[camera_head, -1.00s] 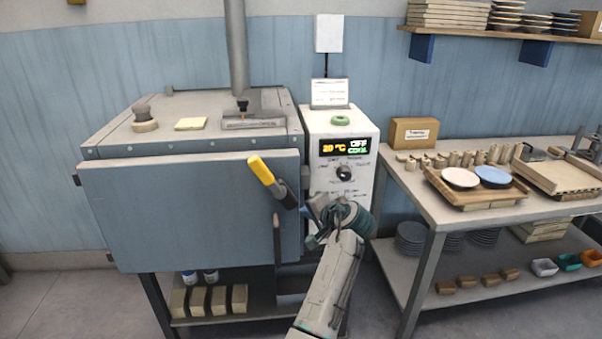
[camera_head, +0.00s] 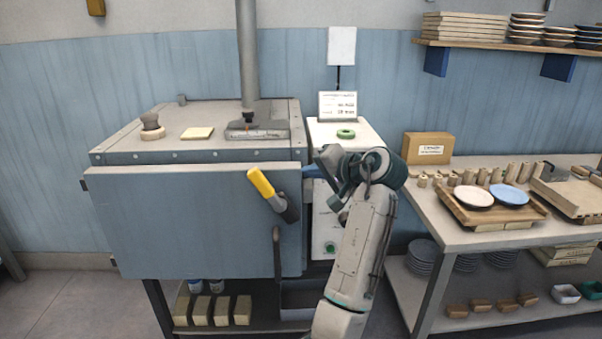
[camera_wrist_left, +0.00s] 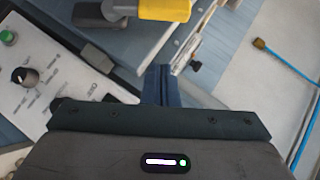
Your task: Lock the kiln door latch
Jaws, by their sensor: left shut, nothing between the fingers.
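The kiln door (camera_head: 180,225) is a flat grey-blue panel and looks closed against the kiln. Its latch handle (camera_head: 261,183) has a yellow grip, tilted up to the left from a dark pivot near the door's right edge. The yellow handle also shows at the top of the left wrist view (camera_wrist_left: 165,9). My left gripper (camera_head: 312,171) is just right of the door's upper right edge, in front of the control box. Its blue fingers are together and empty in the left wrist view (camera_wrist_left: 160,84), apart from the handle. My right gripper is out of view.
The control box (camera_head: 345,132) stands right of the kiln, its display hidden behind my arm. A worktable (camera_head: 440,225) with a wooden tray (camera_head: 470,214) and plates is on the right. A dark vertical door pull (camera_head: 277,250) sits below the latch. The door's front is clear.

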